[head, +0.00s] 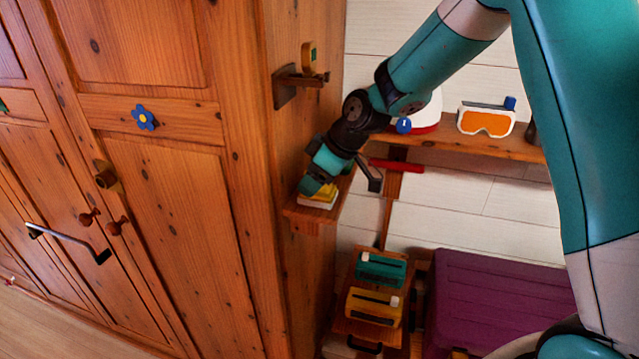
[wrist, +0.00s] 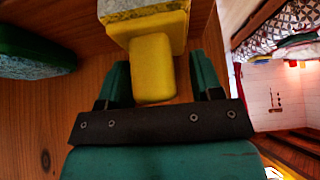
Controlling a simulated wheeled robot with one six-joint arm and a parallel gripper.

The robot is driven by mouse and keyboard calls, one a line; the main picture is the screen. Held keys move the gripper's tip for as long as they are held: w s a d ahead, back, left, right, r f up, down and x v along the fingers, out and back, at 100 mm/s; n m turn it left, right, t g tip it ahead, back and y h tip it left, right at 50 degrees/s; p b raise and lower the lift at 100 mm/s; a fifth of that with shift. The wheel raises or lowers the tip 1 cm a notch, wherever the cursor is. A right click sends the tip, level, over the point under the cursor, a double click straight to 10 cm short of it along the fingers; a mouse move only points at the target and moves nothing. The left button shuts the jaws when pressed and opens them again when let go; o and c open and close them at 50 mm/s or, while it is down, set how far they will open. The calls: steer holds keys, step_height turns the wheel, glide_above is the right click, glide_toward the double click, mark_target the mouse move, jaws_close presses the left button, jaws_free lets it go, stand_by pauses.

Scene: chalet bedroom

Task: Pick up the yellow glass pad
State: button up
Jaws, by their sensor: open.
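The yellow glass pad (wrist: 152,68) has a yellow body with a block-like grip and a pale grey speckled pad (wrist: 150,8). In the wrist view its grip lies between the two teal fingers of my open gripper (wrist: 160,82), with a gap on the right. I cannot tell whether the left finger touches it. In the head view the yellow pad (head: 322,190) sits on a small wooden shelf (head: 300,213) on the side of the wardrobe. My gripper (head: 316,178) is right at it and hides part of it.
A green pad (wrist: 35,50) lies to the left in the wrist view. A wooden bracket (head: 300,77) juts out above the shelf. A longer shelf with orange goggles (head: 486,121) is at the right; a purple chest (head: 490,295) stands below.

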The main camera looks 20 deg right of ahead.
steer(key=c, duration=0.6)
steer(key=shift+d+r+b, duration=0.1)
steer(key=shift+b, duration=0.35)
steer(key=shift+s+d+r+b, duration=0.1)
steer(key=shift+r+b, duration=0.05)
steer(key=shift+b, duration=0.2)
step_height(320, 180, up, 6)
steer(key=shift+r+b, duration=0.15)
steer(key=shift+b, duration=0.85)
steer(key=s+d+b, duration=0.2)
steer(key=s+d, duration=0.1)
steer(key=d, duration=0.2)
steer(key=s+d+b, duration=0.2)
steer(key=s+d, duration=0.2)
steer(key=d, duration=0.1)
steer(key=s+d+b, duration=0.2)
steer(key=s+d, duration=0.2)
steer(key=d, duration=0.1)
steer(key=shift+s+d, duration=0.25)
steer(key=shift+d, duration=0.15)
